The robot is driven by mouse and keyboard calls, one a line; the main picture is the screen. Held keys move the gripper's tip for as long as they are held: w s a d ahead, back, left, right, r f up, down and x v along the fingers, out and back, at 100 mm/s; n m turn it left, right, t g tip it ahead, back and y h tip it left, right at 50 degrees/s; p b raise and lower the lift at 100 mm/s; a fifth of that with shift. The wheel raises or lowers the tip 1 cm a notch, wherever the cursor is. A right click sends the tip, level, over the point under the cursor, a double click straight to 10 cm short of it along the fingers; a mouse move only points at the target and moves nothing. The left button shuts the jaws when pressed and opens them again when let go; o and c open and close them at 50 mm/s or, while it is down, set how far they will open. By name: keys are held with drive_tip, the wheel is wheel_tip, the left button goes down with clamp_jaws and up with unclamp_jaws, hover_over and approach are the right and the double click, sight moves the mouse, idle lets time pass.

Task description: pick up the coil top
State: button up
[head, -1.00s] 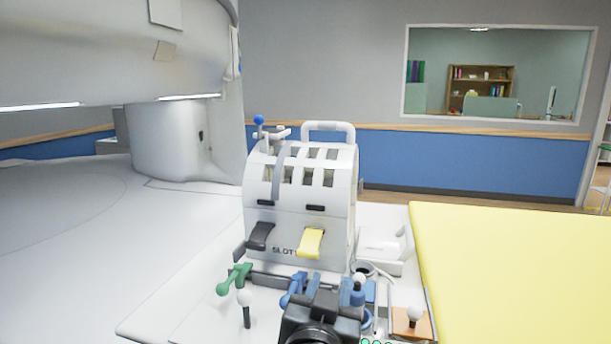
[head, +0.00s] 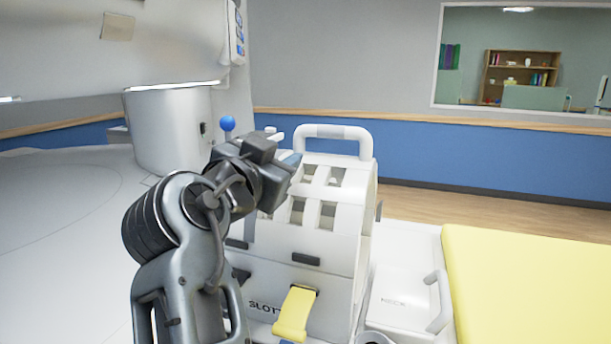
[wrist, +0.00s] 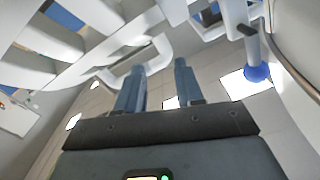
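The coil top (head: 345,202) is the white, curved upper shell with square openings and a raised white handle (head: 333,132). It sits upright on its base, with a yellow latch (head: 296,312) at the front. My gripper (head: 291,160) is at the upper left of the coil top in the head view and hides part of it. In the wrist view the two blue-grey fingers (wrist: 158,88) stand apart with nothing between them. White coil bars (wrist: 95,12) show beyond the fingers. I cannot tell whether a finger touches the coil.
A blue ball on a post (head: 227,123) rises behind my arm; it also shows in the wrist view (wrist: 257,73). A white box marked NECK (head: 400,297) and a yellow pad (head: 520,285) lie to the right. The white scanner body (head: 60,60) fills the left.

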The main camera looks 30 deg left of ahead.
sight(297, 139)
drive_tip(key=x, duration=0.2)
drive_tip(key=p+x, duration=0.1)
drive_tip(key=x, duration=0.1)
drive_tip(key=p+x, duration=0.1)
drive_tip(key=x, duration=0.2)
drive_tip(key=shift+s+a+r, duration=0.1)
drive_tip(key=shift+r, duration=0.2)
drive_tip(key=shift+w+a+f, duration=0.1)
drive_tip(key=shift+w+a, duration=0.05)
drive_tip(key=shift+w, duration=0.45)
drive_tip(key=shift+c, duration=0.2)
clamp_jaws()
idle(0.4)
drive_tip(key=shift+r, duration=0.25)
